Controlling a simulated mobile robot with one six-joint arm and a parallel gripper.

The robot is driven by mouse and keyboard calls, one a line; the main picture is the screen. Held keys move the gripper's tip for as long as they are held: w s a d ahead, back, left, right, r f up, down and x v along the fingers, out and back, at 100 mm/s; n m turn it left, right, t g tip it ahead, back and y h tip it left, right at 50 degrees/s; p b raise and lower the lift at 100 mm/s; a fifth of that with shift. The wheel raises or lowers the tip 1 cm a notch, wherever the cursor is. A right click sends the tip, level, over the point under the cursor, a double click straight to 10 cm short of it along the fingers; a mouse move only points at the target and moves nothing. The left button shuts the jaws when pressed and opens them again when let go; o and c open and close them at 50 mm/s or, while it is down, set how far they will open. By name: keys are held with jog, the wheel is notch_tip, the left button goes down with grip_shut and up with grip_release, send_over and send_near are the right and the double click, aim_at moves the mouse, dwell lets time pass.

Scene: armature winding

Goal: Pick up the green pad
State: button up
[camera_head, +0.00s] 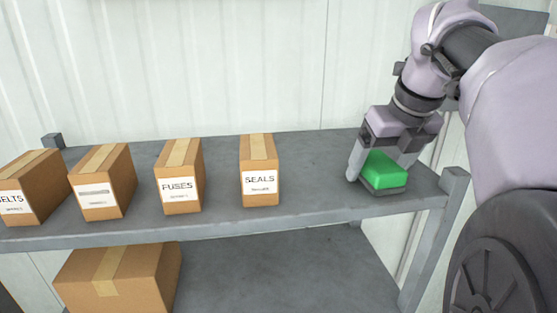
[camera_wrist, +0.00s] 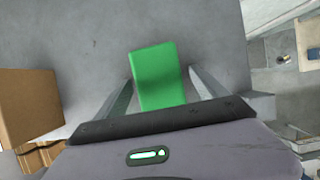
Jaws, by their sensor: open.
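The green pad (camera_head: 385,171) lies at the right end of the grey upper shelf, on a thin dark base. My gripper (camera_head: 382,168) is over it, pointing down, with one finger on the left of the pad. In the wrist view the pad (camera_wrist: 158,75) lies between the two open fingers of my gripper (camera_wrist: 158,92). Small gaps seem to show on both sides of it. The pad's near end is hidden behind the gripper body in the wrist view.
Cardboard boxes stand left on the shelf (camera_head: 310,190), the nearest being the SEALS box (camera_head: 259,172). The FUSES box (camera_head: 178,177) is farther left. A shelf post (camera_head: 452,187) stands at the right corner. A larger box (camera_head: 120,280) is on the lower shelf. A corrugated wall is behind.

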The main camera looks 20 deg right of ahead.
jog(key=shift+s, duration=0.1)
jog(key=shift+c, duration=0.2)
jog(key=c, duration=1.4)
